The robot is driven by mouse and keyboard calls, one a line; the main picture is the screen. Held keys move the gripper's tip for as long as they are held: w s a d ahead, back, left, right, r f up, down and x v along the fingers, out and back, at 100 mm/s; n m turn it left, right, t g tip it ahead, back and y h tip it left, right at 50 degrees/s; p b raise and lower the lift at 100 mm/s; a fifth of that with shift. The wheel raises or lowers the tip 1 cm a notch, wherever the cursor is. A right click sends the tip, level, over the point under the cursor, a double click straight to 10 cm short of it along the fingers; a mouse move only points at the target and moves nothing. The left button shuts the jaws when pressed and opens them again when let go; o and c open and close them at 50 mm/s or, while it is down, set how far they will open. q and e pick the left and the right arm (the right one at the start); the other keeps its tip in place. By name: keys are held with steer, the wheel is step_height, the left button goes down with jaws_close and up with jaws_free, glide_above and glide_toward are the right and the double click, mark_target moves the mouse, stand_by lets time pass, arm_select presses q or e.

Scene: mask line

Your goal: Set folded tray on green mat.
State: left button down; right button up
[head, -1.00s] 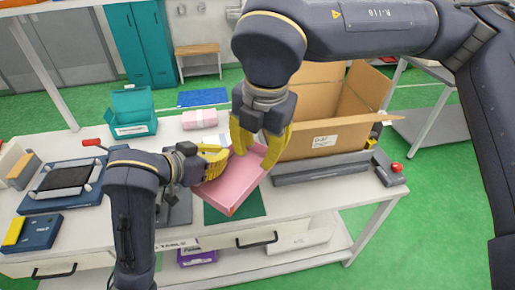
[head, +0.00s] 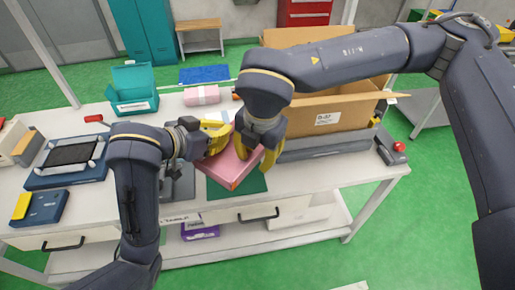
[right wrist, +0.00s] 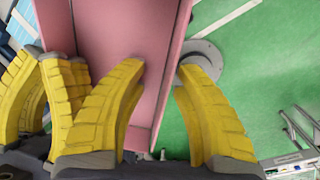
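The folded tray (head: 232,172) is pink and tilted, in the middle of the head view. It overlaps the green mat (head: 250,187), which shows at its right and front. I cannot tell if they touch. My left gripper (head: 222,138) is at the tray's far left side and seems shut on its edge, contact partly hidden. My right gripper (head: 257,160) is over the tray's right side, fingers apart. In the right wrist view the tray's wall (right wrist: 168,85) runs between these fingers (right wrist: 162,75), with a gap visible; my left gripper's fingers show at the left.
A cardboard box (head: 330,115) stands behind right, with a grey bar (head: 325,146) before it. A teal bin (head: 133,88) and a pink pack (head: 201,95) are at the back. A black-topped device (head: 68,160) sits at left. The table's front right is clear.

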steer(key=shift+f, duration=0.25)
jaws_close()
arm_select(q)
steer(key=shift+s+d, duration=0.1)
steer(key=shift+d, duration=0.05)
arm_select(e)
steer(key=shift+w+a+r, duration=0.1)
arm_select(q)
steer(key=c, duration=1.6)
jaws_free()
steer(key=shift+o, duration=0.4)
